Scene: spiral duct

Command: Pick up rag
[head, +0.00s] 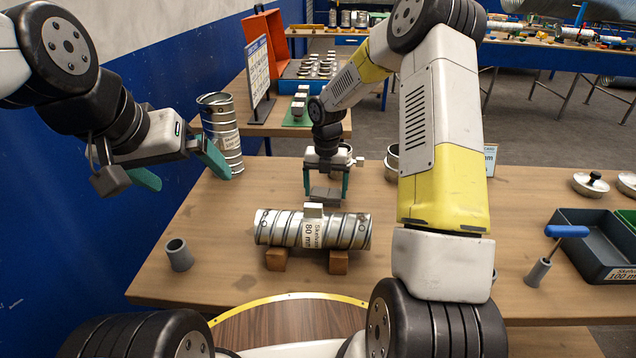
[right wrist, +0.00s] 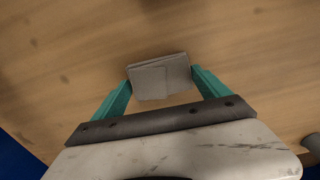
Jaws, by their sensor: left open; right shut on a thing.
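The rag (head: 326,194) is a grey folded cloth behind the metal duct. It also shows in the right wrist view (right wrist: 160,78), pinched between the two teal fingers. My right gripper (head: 327,188) points down and is shut on the rag, with one finger against each side. I cannot tell whether the rag touches the table or is just above it. My left gripper (head: 182,178) is open and empty at the table's left side, in front of an upright metal duct.
A spiral duct (head: 340,232) lies on two wooden blocks (head: 277,259) with a small light block on top. An upright duct (head: 221,136) stands at the back left. A grey cup (head: 179,255) is at front left, a blue-handled tool (head: 566,231) and dark bin (head: 578,262) at right.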

